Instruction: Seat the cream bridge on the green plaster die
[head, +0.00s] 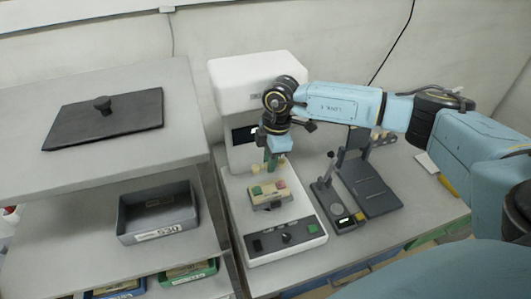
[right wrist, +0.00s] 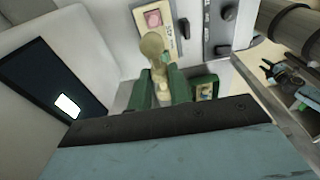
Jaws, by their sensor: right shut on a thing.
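My right gripper (head: 271,163) has green fingers pointing down and is shut on the cream bridge (head: 256,168). The bridge's ends stick out on both sides of the fingers. In the right wrist view the bridge (right wrist: 152,45) shows between the green fingers (right wrist: 160,85). The gripper holds it above a cream block (head: 269,202). The green plaster die (head: 256,190) is on the left of this block, and a pink die (head: 280,184) is on its right. My left gripper is not in view.
The block sits on the base of a white machine (head: 243,68) with a front panel (head: 286,238). A dark stand (head: 368,185) and a small device (head: 338,210) stand to the right. A shelf unit on the left holds a grey bin (head: 158,213) and a dark lid (head: 105,118).

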